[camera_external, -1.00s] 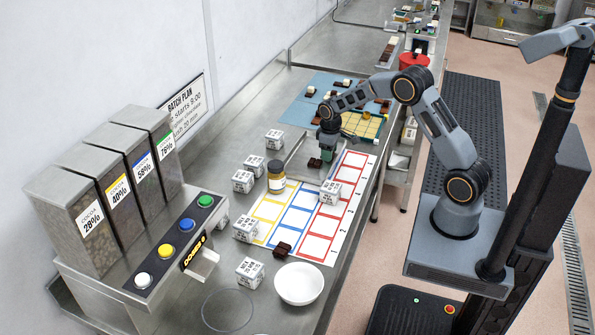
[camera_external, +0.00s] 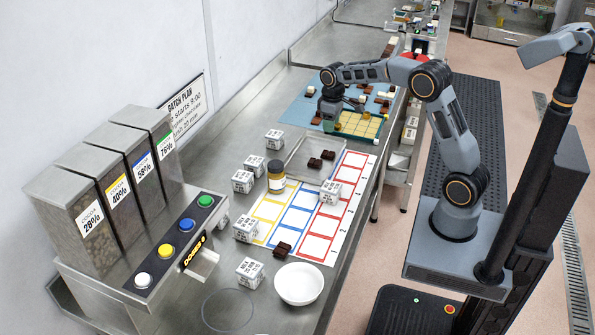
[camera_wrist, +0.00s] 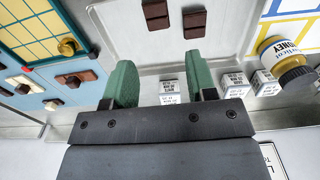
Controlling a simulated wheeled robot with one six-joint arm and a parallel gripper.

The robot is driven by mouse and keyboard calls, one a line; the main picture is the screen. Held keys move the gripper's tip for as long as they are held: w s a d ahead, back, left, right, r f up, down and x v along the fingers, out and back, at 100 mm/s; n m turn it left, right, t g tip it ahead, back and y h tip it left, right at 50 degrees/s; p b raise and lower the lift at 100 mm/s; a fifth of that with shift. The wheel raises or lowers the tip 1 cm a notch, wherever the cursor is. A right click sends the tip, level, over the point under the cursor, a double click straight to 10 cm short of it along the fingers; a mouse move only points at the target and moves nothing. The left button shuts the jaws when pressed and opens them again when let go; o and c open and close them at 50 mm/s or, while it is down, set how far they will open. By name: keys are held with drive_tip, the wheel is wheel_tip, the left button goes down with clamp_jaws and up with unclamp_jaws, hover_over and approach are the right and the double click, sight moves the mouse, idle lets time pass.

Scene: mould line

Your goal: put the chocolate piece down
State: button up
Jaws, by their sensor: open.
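Two dark brown chocolate pieces lie side by side, slightly apart, in a shallow steel tray (camera_external: 303,150): one piece (camera_external: 314,163) and another (camera_external: 328,155). In the wrist view the two pieces (camera_wrist: 156,15) and (camera_wrist: 194,23) rest on the tray floor (camera_wrist: 228,45), beyond my fingertips.
The blue mat (camera_external: 300,112) holds several brown and white pieces and a yellow grid mould (camera_external: 358,125). A honey jar (camera_external: 276,178), several white printed boxes (camera_external: 243,181) and a coloured grid sheet (camera_external: 318,240) occupy the near bench. A white bowl (camera_external: 299,284) stands in front.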

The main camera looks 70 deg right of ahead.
drive_tip(key=s+a+r+t, duration=0.2)
drive_tip(key=s+a+r, duration=0.2)
drive_tip(key=s+a, duration=0.4)
drive_tip(key=s+a+r+t, duration=0.1)
drive_tip(key=s+a+r, duration=0.3)
drive_tip(key=s+a, duration=0.35)
drive_tip(key=s+a+f+t, duration=0.1)
drive_tip(key=s+a+f, duration=0.1)
drive_tip(key=s, duration=0.5)
drive_tip(key=shift+a, duration=0.45)
drive_tip(key=shift+f, duration=0.1)
idle(5.2)
